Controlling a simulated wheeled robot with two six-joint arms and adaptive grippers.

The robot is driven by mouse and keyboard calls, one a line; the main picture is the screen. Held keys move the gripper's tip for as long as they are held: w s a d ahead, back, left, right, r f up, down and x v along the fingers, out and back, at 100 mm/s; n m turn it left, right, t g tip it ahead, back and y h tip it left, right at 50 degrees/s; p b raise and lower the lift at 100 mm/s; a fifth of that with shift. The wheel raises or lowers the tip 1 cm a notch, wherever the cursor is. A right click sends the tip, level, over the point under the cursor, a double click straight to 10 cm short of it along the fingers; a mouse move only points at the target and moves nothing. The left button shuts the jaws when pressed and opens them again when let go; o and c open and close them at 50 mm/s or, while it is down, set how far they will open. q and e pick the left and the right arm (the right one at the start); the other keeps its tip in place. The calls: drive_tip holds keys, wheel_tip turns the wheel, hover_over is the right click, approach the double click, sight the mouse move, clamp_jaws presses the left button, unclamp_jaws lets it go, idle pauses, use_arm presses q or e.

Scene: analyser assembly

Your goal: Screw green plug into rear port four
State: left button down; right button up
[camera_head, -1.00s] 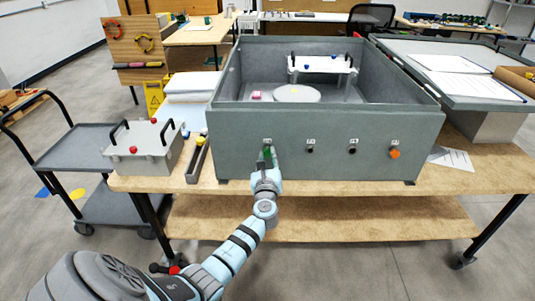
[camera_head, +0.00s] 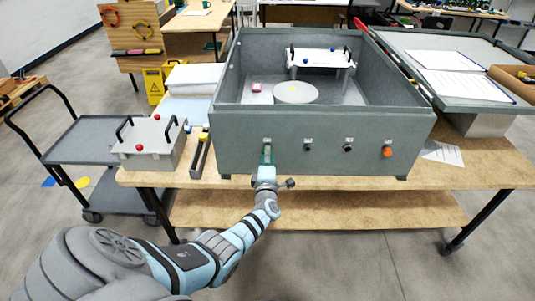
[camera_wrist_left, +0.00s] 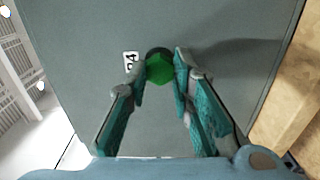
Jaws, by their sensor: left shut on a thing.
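The green plug (camera_wrist_left: 159,69) sits between the two fingertips of my left gripper (camera_wrist_left: 160,72) in the left wrist view. It is at a dark round port in the grey front wall, beside a small white label (camera_wrist_left: 131,62). How deep it sits in the port cannot be told. In the head view my left gripper (camera_head: 266,158) is shut on it at the leftmost port of the grey analyser housing (camera_head: 225,150). The gripper mostly hides the plug there. My right gripper is out of view.
To the right on the same wall are two dark ports (camera_head: 307,145), (camera_head: 347,146) and an orange plug (camera_head: 387,152). A grey box with black handles (camera_head: 150,145) and a narrow tray (camera_head: 201,155) stand left of the housing on the wooden bench (camera_head: 460,172).

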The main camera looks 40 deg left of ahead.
use_arm(q)
drive_tip(key=c, duration=1.5)
unclamp_jaws()
drive_tip(key=shift+c, duration=0.2)
